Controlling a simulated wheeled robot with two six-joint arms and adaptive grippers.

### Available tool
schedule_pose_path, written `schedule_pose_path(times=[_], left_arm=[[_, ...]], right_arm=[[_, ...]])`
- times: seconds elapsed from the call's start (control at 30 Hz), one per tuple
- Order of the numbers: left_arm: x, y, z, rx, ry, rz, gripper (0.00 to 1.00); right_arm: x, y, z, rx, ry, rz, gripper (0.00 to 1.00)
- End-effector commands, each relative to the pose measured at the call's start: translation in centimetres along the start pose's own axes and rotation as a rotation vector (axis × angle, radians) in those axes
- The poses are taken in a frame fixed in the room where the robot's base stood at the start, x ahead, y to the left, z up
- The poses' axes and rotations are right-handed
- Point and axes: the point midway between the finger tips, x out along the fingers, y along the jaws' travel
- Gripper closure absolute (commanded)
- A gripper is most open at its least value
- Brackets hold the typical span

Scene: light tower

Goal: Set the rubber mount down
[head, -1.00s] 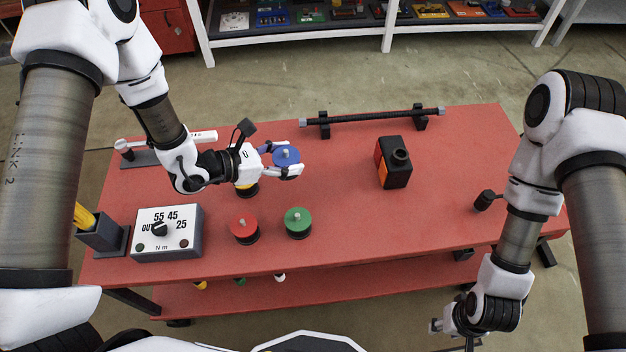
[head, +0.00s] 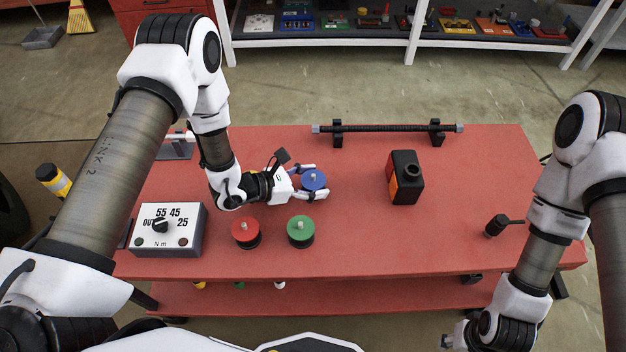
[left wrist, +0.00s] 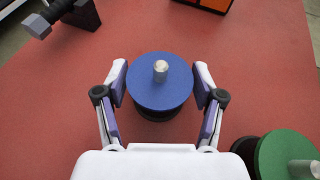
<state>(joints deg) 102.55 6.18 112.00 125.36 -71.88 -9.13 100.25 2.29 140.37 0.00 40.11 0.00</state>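The rubber mount is a blue disc (head: 313,178) with a pale metal stud on top and a dark body below. It is upright at or very near the red table's surface, and also shows in the left wrist view (left wrist: 161,84). My left gripper (head: 312,181) has a finger on either side of it. In the left wrist view, narrow gaps show between the finger pads (left wrist: 161,80) and the disc, so it looks open. Contact beneath the mount is hidden. My right gripper (head: 456,340) is low at the bottom edge; its fingers are unclear.
A red mount (head: 245,230) and a green mount (head: 301,228) stand nearer the front. A torque dial box (head: 168,230) is at left. An orange-black block (head: 405,178) and a dark bar on stands (head: 387,128) lie beyond. The table's middle right is clear.

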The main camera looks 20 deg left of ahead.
Motion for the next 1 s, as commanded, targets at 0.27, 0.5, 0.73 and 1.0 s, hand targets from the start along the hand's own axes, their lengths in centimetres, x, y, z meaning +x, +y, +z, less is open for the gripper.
schedule_pose_path(times=[0.27, 0.5, 0.73, 1.0], left_arm=[[0.0, 0.0, 0.1, 0.000, 0.000, 0.000, 0.15], [-1.9, 0.1, 0.3, -0.004, 0.000, 0.004, 0.15], [-7.9, 0.2, 0.4, -0.007, -0.004, 0.007, 0.15], [-11.9, 0.1, 0.3, -0.002, -0.001, 0.002, 0.15]], right_arm=[[-0.1, 0.0, 0.0, 0.000, 0.000, 0.000, 0.60], [-0.3, 0.0, 0.0, 0.000, 0.001, 0.000, 0.60], [-0.5, 0.0, 0.0, 0.000, 0.000, 0.000, 0.60], [-0.8, 0.0, 0.0, 0.000, 0.000, 0.000, 0.60]])
